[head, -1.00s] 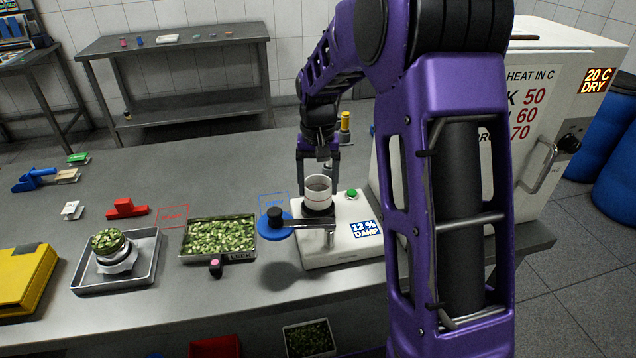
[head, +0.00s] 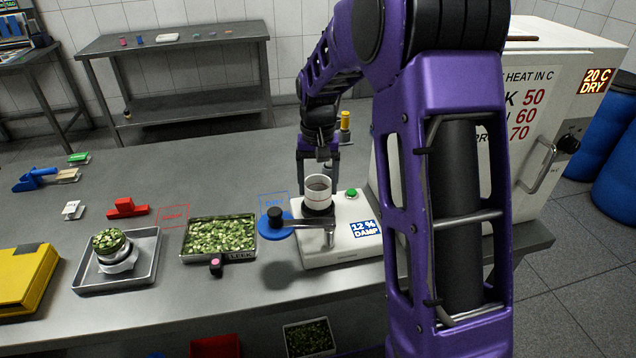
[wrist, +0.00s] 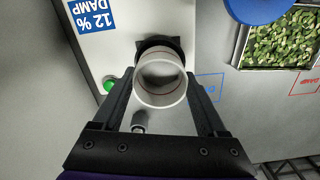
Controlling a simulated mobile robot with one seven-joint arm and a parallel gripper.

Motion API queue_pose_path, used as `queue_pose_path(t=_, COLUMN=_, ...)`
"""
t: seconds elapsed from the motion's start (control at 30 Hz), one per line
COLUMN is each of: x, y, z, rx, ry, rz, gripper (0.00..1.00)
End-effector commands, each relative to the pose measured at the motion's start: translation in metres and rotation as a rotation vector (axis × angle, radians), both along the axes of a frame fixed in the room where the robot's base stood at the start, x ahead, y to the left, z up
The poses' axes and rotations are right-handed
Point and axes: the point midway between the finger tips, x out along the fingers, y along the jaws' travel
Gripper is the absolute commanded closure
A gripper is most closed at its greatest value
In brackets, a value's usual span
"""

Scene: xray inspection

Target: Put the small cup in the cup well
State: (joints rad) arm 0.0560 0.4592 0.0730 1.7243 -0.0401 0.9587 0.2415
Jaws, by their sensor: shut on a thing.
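The small cup (head: 318,190) is a pale, open-topped cylinder with a thin red line inside. It stands upright at the dark cup well (head: 318,210) on the white meter (head: 340,247). In the wrist view the cup (wrist: 160,82) looks empty and the dark well rim (wrist: 158,44) shows just behind it. My gripper (head: 319,180) is shut on the cup, with a finger on each side in the wrist view (wrist: 160,92). Whether the cup's base is fully seated in the well is hidden.
A blue disc lid (head: 274,222) on an arm is swung out left of the well. A green button (head: 351,193) and a display reading 12 % DAMP (head: 366,228) are on the meter. A leek tray (head: 219,237) stands left. The white oven (head: 545,120) stands close right.

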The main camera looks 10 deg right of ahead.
Motion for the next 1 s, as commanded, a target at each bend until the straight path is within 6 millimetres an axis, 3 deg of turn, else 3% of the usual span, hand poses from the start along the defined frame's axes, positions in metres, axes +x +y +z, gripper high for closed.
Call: queue_pose_path(t=1.0, x=0.0, y=0.0, z=-0.021, rx=0.0, ry=0.0, rz=0.0, gripper=0.79)
